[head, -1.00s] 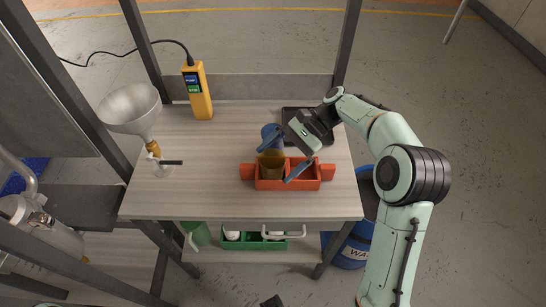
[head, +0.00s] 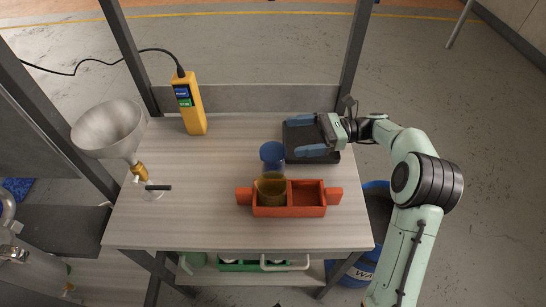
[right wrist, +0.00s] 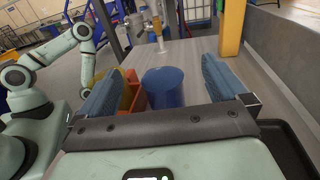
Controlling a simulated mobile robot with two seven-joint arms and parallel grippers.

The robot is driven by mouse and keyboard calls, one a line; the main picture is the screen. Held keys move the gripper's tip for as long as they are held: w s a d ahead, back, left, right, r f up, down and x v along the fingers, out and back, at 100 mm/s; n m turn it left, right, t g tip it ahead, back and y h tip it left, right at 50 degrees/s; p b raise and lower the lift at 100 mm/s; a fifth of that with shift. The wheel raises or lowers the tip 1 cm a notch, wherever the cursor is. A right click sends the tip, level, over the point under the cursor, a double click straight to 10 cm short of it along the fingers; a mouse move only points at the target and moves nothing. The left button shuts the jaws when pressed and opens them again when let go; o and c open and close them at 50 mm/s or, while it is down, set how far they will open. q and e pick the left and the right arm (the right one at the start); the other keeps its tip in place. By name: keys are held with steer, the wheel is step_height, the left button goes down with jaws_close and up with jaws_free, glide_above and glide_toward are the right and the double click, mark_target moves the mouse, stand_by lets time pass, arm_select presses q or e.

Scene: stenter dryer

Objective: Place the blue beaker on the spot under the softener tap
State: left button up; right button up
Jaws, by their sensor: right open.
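The blue beaker (head: 272,155) stands upright on the table just behind the orange-red carrier. My right gripper (head: 303,135) is open and empty, to the right of the beaker and over the black tray, with its fingers pointing left. In the right wrist view the beaker (right wrist: 163,88) shows ahead, between the two blue fingers and apart from them. The softener tap (head: 138,172) sits below a grey funnel (head: 108,128) at the table's left. A pale round spot (head: 152,194) lies under it, partly covered by the tap's dark handle. My left gripper is not seen.
The orange-red carrier (head: 306,198) holds an amber beaker (head: 271,187) in its left compartment; its right one is empty. A black tray (head: 322,157) lies at right. A yellow handheld device (head: 189,105) stands at the back left. The table between tap and carrier is clear.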

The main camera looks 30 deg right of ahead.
steer(key=b, duration=0.1)
glide_toward(272, 157)
steer(key=a+r, duration=0.1)
steer(key=s+a+r, duration=0.1)
steer(key=a+r, duration=0.1)
steer(key=shift+s+a+r, duration=0.1)
steer(key=shift+s+a, duration=0.25)
steer(key=shift+r+x, duration=0.2)
steer(key=shift+x, duration=3.6)
steer(key=shift+c, duration=0.3)
steer(key=c, duration=1.1)
steer(key=shift+o, duration=0.2)
step_height(272, 157, up, 20)
steer(key=p, duration=0.3)
